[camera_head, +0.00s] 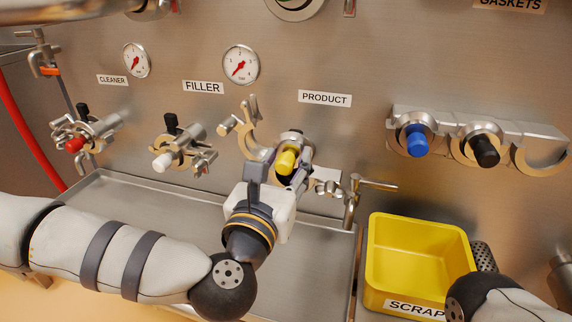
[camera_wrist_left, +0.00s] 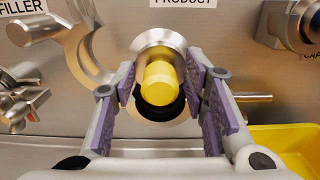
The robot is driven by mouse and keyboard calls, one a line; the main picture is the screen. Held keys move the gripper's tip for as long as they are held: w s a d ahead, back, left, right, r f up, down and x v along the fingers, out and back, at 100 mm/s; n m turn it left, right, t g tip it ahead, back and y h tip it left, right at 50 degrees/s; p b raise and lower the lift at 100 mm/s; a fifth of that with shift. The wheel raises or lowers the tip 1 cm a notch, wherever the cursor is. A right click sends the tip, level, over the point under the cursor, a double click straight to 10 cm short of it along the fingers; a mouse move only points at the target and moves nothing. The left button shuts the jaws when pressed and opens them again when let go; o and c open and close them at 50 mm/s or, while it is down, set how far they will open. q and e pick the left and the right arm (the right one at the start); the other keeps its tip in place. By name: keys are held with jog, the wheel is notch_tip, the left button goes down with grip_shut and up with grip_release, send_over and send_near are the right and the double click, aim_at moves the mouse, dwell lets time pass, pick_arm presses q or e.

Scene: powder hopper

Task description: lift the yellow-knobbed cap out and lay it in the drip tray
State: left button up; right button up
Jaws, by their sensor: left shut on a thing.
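The yellow-knobbed cap (camera_head: 286,163) is in the middle of the head view, at the panel below the PRODUCT label. In the left wrist view the cap (camera_wrist_left: 159,78) shows its yellow knob, a steel collar and a black ring around the lower part. My left gripper (camera_head: 280,172) is shut on the cap, with a purple-padded finger on either side; it also shows in the left wrist view (camera_wrist_left: 164,88). I cannot tell whether the cap is still seated in its port. The steel drip tray (camera_head: 320,265) lies below, partly hidden by my left arm. My right gripper is out of view.
An open clamp (camera_head: 247,128) stands left of the cap. Steel fittings with a white knob (camera_head: 162,162) and a red knob (camera_head: 75,145) are further left. The yellow SCRAP bin (camera_head: 418,225) stands right of the tray. Blue (camera_head: 416,140) and black (camera_head: 485,151) caps hang above it.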

pick_arm(q)
jog(key=p+v, duration=0.2)
jog(key=v, duration=0.6)
jog(key=shift+s, duration=0.35)
jog(key=shift+a, duration=0.1)
